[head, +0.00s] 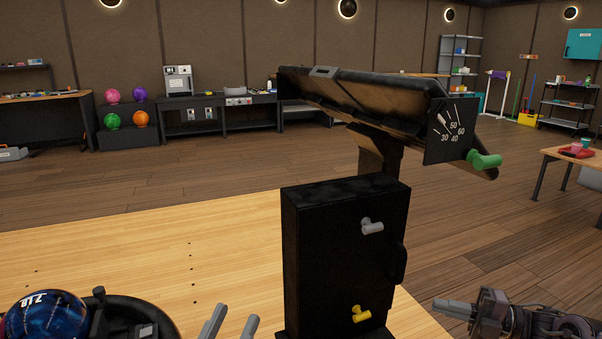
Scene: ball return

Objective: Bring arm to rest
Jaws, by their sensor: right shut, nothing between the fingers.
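My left gripper (231,322) shows at the bottom edge, left of the black cabinet. Its two grey fingers point up and stand apart, with nothing seen between them; the rest of that arm is out of the picture. My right gripper (440,306) comes in from the lower right with its fingers together, pointing left. It is empty and apart from the black cabinet (330,250). The cabinet has a grey knob (372,227) and a yellow knob (361,314) on its front.
A tilted black panel (360,92) with an angle scale and a green handle (484,160) stands behind the cabinet. A blue ball (45,318) sits at the lower left on the black ball return. A table (570,158) stands at the right; floor between is clear.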

